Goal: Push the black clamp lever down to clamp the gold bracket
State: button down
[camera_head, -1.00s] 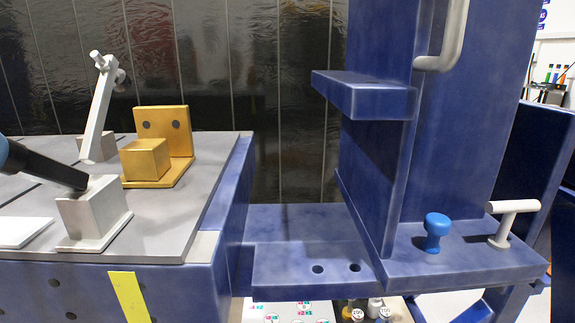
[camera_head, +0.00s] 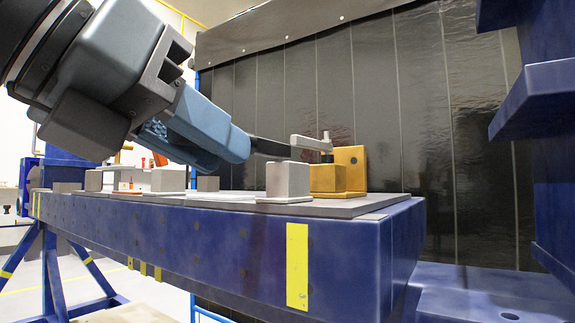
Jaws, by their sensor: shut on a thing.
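The gold bracket (camera_head: 349,160) stands at the right end of the worktable plate, with its lower gold block (camera_head: 326,178) in front. A pale clamp arm (camera_head: 310,142) lies nearly level over it, its spindle end at the gold block; exact contact is too small to tell. The black clamp lever (camera_head: 270,148) runs nearly level from the clamp toward the left. My gripper (camera_head: 243,147), with blue fingers, comes in from the upper left and is shut on the lever's left end. The lever's gripped end and pivot are partly hidden.
A grey block (camera_head: 287,180) stands on the plate left of the gold block. More pale blocks (camera_head: 168,180) sit farther left. The blue table (camera_head: 340,250) ends right of the bracket. A blue shelf structure (camera_head: 540,100) rises at the right.

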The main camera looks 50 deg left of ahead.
jog(key=shift+f+b, duration=0.3)
jog(key=shift+b, duration=0.05)
dwell(0.3)
jog(key=c, duration=1)
grip_release()
jog(key=shift+o, duration=0.2)
jog(key=shift+r+t, duration=0.1)
jog(key=shift+t, duration=0.2)
jog(key=shift+s+r, duration=0.1)
